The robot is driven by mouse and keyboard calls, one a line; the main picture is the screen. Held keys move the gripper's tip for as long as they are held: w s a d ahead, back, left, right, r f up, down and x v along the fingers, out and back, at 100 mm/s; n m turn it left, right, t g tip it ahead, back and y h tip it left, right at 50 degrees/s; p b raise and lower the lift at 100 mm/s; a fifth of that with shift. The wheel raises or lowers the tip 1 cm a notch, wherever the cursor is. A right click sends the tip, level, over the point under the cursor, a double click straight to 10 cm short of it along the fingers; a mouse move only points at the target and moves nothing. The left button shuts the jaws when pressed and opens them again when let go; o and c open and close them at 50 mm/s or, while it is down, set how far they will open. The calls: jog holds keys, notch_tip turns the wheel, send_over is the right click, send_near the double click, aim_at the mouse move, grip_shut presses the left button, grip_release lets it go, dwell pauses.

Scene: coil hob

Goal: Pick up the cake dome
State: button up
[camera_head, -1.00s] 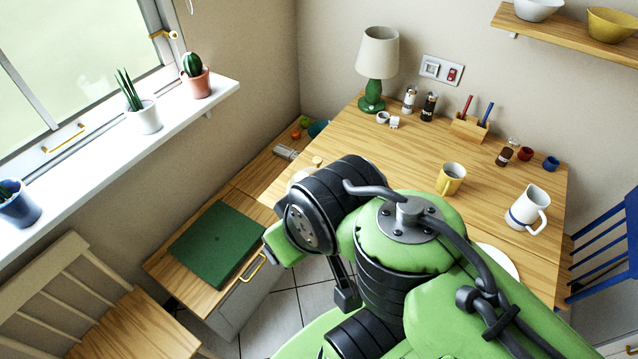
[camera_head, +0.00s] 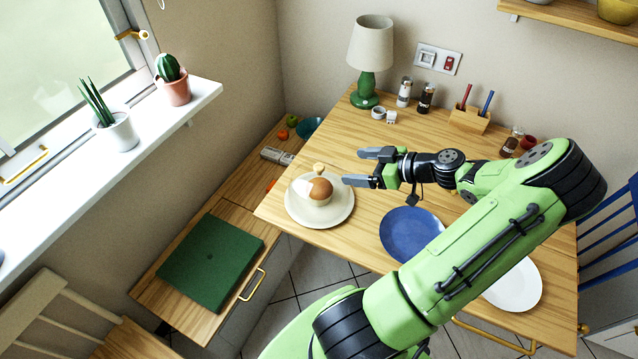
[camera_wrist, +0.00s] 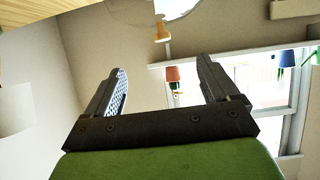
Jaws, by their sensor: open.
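The cake dome (camera_head: 319,168) appears as a clear cover with a small wooden knob, on a cream plate (camera_head: 335,216) at the table's left end. A brown rounded item (camera_head: 320,190) shows beneath it; the dome's clear edge is hard to make out. In the wrist view the knob (camera_wrist: 162,28) shows at the top, beyond and between the fingertips. My gripper (camera_head: 355,167) is open and empty, just right of the knob, fingers pointing left towards it. It also shows open in the wrist view (camera_wrist: 159,65), apart from the knob.
A blue plate (camera_head: 408,232) and a white plate (camera_head: 518,288) lie along the table's front. A green board (camera_head: 210,262) lies on the lower cabinet at left.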

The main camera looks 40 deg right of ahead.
aim_at(315, 168)
jog(key=b+x, duration=0.1)
jog(key=x, duration=1.3)
jog(key=shift+a+f, duration=0.15)
jog(key=shift+f, duration=0.15)
jog(key=shift+s+f, duration=0.1)
jog(key=shift+s, duration=0.05)
grip_shut()
